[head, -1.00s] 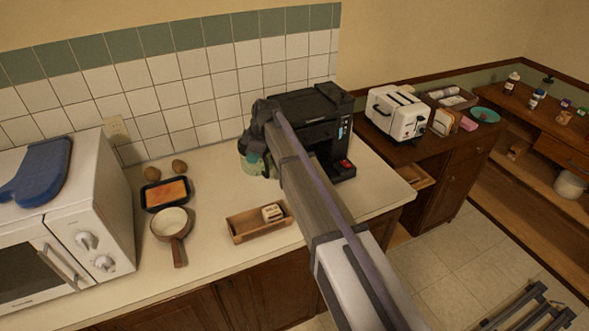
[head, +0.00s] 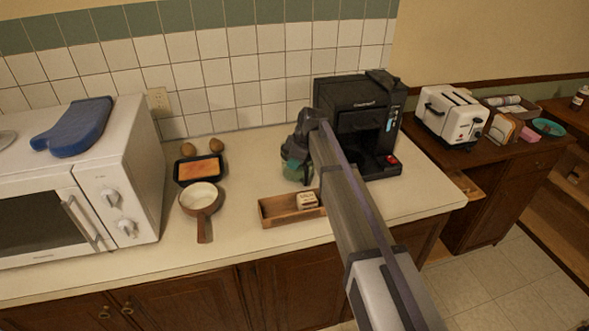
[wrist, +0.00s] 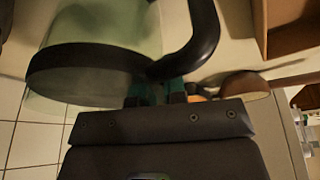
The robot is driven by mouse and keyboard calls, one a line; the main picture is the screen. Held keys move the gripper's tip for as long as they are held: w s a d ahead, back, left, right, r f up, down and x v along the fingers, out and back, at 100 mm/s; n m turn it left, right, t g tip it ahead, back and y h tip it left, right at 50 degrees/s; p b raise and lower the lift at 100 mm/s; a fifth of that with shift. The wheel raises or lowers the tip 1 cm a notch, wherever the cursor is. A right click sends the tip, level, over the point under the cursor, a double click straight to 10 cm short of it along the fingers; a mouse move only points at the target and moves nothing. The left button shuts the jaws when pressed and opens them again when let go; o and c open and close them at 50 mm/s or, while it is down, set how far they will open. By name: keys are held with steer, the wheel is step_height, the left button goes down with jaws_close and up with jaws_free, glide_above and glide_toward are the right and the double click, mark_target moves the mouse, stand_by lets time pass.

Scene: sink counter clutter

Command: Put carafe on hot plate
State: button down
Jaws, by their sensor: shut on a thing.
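The carafe (head: 293,170) is greenish clear glass, just left of the black coffee maker (head: 345,98). My arm partly hides it in the head view. In the wrist view, the carafe (wrist: 105,25) is close, with a black band and a curved black handle (wrist: 203,40). My gripper (wrist: 157,93) is shut on the carafe at the handle side; the exact contact is partly hidden. The hot plate area (head: 378,165) at the coffee maker's base is partly hidden by my arm. I cannot tell whether the carafe touches the counter.
A wooden tray (head: 281,219) holding a small pale block (head: 307,201) lies in front of the carafe. A pan (head: 201,196), a black dish (head: 181,180) and a microwave (head: 150,190) are further left. A toaster (head: 450,115) stands on the right-hand cabinet.

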steer(key=shift+f, duration=0.15)
steer(key=c, duration=1.2)
jaws_free()
steer(key=p+v, duration=1.1)
steer(key=v, duration=0.1)
steer(key=shift+a, duration=0.2)
steer(key=shift+d+r+p, duration=0.25)
steer(key=shift+r+p, duration=0.05)
steer(key=shift+r, duration=0.05)
